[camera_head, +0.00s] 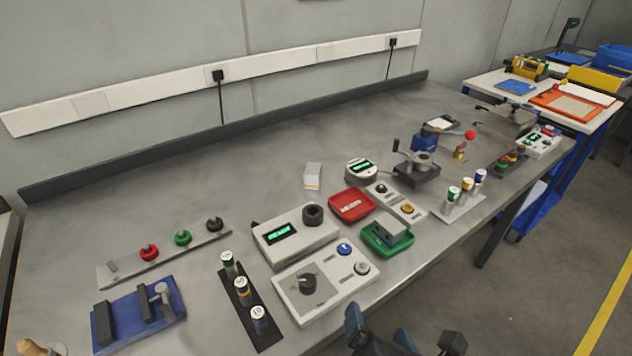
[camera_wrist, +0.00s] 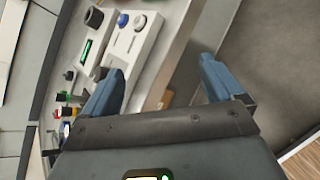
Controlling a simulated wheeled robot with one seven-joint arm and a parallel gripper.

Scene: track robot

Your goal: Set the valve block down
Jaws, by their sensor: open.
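A grey block (camera_head: 391,229), which looks like the valve block, rests in a green tray (camera_head: 376,245) near the front edge of the bench. My gripper (camera_head: 380,326) is at the bottom of the head view, in front of the bench edge and apart from the block. Its two blue fingers also show in the wrist view (camera_wrist: 161,68), spread wide with nothing between them. The block cannot be made out in the wrist view.
A control box with a knob (camera_head: 325,284) and a display unit (camera_head: 295,235) stand left of the green tray. A red tray (camera_head: 351,204) lies behind it. A rack of small cylinders (camera_head: 458,206) stands to the right. The bench (camera_head: 270,160) is clear toward the wall.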

